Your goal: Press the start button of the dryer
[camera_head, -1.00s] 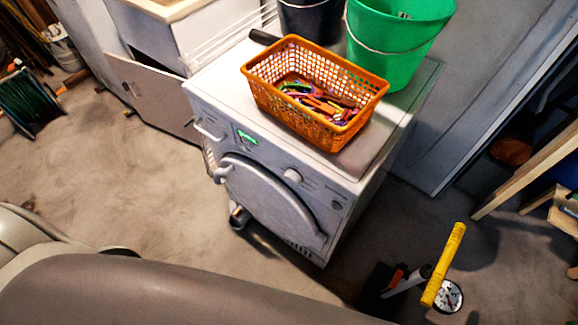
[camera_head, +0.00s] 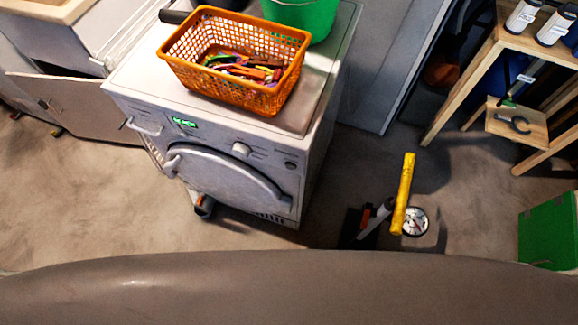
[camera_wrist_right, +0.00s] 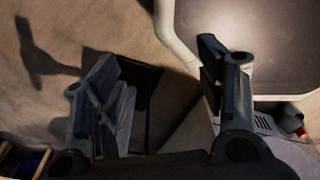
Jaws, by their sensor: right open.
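The white dryer (camera_head: 216,170) stands at centre left in the head view, with its round door facing me. Its front panel has a lit green display (camera_head: 184,122), a round knob (camera_head: 241,149) and a small dark round button (camera_head: 290,165) near the right edge. I cannot read which control is the start button. My right gripper (camera_wrist_right: 162,78) shows only in the right wrist view, open and empty, with its fingers wide apart above the floor. It is away from the panel. My left gripper is in neither view.
An orange basket (camera_head: 180,71) of clothes pegs and a green bucket (camera_head: 308,20) stand on the dryer. A yellow-handled pump with a gauge (camera_head: 404,195) stands on the floor at right. A green box (camera_head: 548,232) and wooden shelf (camera_head: 462,75) are further right.

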